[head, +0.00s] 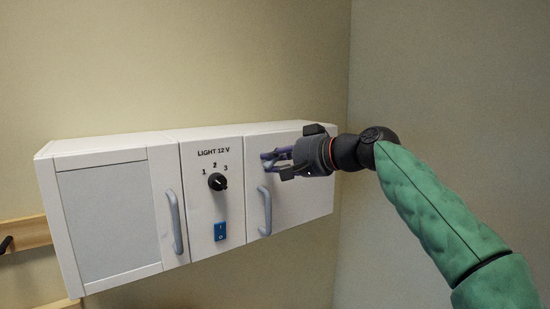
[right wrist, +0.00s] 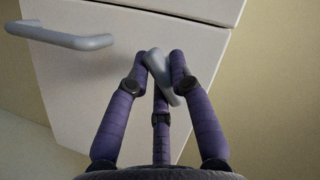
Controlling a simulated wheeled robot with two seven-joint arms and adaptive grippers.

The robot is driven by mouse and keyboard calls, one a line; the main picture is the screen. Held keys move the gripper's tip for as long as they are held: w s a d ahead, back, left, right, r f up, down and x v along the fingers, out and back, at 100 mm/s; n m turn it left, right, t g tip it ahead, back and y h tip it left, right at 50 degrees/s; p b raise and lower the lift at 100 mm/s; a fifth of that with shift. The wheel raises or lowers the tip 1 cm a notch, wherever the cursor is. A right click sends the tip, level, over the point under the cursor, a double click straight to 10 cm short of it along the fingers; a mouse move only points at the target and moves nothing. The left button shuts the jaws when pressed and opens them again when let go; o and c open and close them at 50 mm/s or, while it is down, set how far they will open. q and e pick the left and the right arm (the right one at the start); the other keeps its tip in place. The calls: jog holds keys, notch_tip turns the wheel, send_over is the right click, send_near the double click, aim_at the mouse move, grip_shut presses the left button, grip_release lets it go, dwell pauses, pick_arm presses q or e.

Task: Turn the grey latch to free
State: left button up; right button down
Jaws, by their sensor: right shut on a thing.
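The grey latch (right wrist: 162,77) is a small rounded lever on the white cabinet's right door (head: 305,199), above that door's handle. In the right wrist view it sits slantwise between my purple fingers. My right gripper (head: 269,160) reaches in from the right and is shut on the latch; its fingers also show in the right wrist view (right wrist: 163,68). In the head view the gripper hides most of the latch. My left gripper is in neither view.
The right door's grey handle (head: 265,211) is just below the gripper. Left of it are a black knob (head: 217,181) marked 1, 2, 3 and a blue switch (head: 220,231). The left door (head: 108,218) has its own handle (head: 174,222). A wall stands close on the right.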

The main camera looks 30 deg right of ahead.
jog(key=n+h+p, duration=0.1)
jog(key=n+h, duration=0.1)
jog(key=n, duration=0.1)
jog(key=shift+r+n+g+h+p, duration=0.1)
jog(key=shift+n+g+h+p, duration=0.2)
jog(key=shift+n+h, duration=1.2)
jog(key=shift+n, duration=0.4)
jog(key=c, duration=1)
grip_release()
jog(key=shift+w+d, duration=0.1)
jog(key=shift+w, duration=0.05)
jog(key=shift+c, duration=0.2)
jog(key=v, duration=1.2)
jog(key=shift+d, duration=0.15)
